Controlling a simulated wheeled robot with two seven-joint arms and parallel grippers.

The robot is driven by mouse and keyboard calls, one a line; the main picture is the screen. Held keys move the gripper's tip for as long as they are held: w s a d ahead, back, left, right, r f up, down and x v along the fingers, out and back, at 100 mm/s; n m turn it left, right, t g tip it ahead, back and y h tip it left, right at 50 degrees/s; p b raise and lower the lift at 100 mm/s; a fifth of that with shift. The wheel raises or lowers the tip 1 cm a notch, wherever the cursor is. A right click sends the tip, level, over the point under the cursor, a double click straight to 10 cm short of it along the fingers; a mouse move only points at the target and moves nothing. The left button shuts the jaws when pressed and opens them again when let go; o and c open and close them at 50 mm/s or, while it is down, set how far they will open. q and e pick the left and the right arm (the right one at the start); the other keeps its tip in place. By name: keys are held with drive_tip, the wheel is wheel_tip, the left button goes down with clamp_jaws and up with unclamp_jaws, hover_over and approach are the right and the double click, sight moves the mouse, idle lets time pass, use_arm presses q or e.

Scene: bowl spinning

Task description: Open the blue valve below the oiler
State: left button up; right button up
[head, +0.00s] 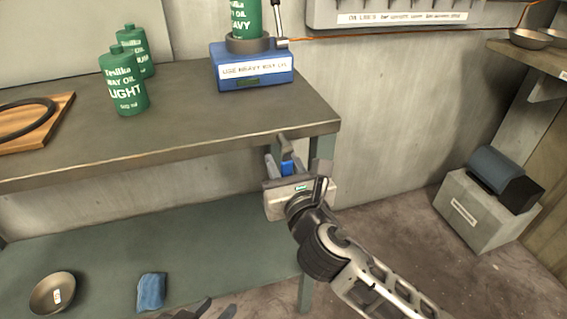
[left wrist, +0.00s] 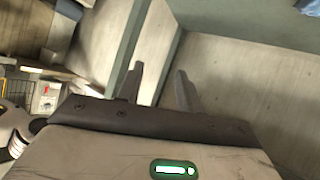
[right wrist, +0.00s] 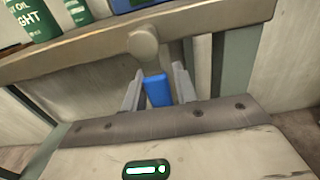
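The oiler (head: 252,68) is a blue box on the workbench holding a green bottle (head: 245,20) labelled heavy way oil. The blue valve handle (head: 287,168) hangs below the bench's front right corner, under the oiler. My right gripper (head: 284,158) is at it. In the right wrist view the blue handle (right wrist: 157,90) lies between the two open fingers, under a round knob (right wrist: 143,44); contact is not clear. My left gripper (left wrist: 158,75) is open and empty; only its dark tips (head: 205,311) show at the bottom of the head view.
The bench edge (head: 180,148) is just above my right gripper, with a bench leg (head: 320,160) beside it. Green light-oil bottles (head: 124,84) stand on the bench. A bowl (head: 53,293) and blue cloth (head: 151,291) lie on the lower shelf. A grey box (head: 478,210) stands right.

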clamp_jaws()
use_arm(q)
drive_tip(key=shift+r, duration=0.15)
drive_tip(key=r+p, duration=0.2)
drive_tip(key=a+r+p, duration=0.1)
drive_tip(key=shift+s+r+t, duration=0.2)
drive_tip(key=shift+s+t, duration=0.1)
use_arm(e)
drive_tip(key=a+m, duration=0.1)
drive_tip(key=m, duration=0.3)
drive_tip(key=s+a+m, duration=0.1)
drive_tip(key=m, duration=0.2)
drive_tip(key=shift+a+r, duration=0.35)
use_arm(q)
drive_tip(key=shift+w+d+r, duration=0.1)
drive_tip(key=shift+w, duration=0.05)
